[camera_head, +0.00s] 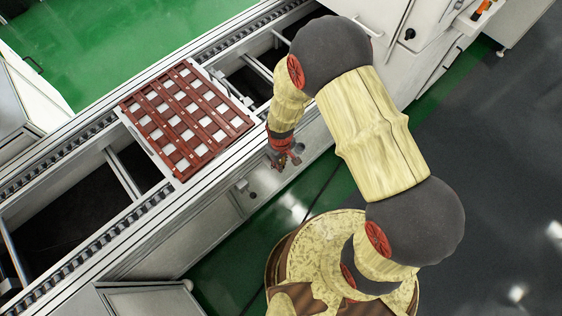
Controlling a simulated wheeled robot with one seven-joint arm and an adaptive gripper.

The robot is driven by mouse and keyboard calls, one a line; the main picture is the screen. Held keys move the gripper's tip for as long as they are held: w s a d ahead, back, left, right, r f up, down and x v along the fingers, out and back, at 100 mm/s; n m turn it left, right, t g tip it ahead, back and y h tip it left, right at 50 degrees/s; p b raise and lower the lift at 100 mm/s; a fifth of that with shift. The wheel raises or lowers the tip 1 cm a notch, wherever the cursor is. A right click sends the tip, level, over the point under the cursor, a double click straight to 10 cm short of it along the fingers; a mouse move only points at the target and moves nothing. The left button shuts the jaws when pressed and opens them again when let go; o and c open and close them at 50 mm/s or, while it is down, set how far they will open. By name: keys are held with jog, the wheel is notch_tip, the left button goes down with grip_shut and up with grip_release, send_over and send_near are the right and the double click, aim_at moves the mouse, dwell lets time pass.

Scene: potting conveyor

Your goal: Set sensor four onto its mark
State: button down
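My gripper (284,160) hangs at the near side of the conveyor, just right of the red-brown slatted tray. It points down, and its red and dark fingers are small in this view. I cannot tell whether they are apart or hold anything. The slatted tray (187,118) sits across the conveyor rails, with pale square cells showing between its slats. I cannot make out sensor four or its mark; no sensor or label is readable here.
The conveyor (120,238) runs diagonally with open gaps between its rails and crossbars. A grey-white cabinet (400,35) stands at the upper right. An orange-handled item (481,10) lies at the top right. Dark floor (500,190) is clear at the right.

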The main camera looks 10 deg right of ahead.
jog(key=c, duration=2)
grip_release()
jog(key=shift+o, duration=0.8)
notch_tip(320, 180, up, 12)
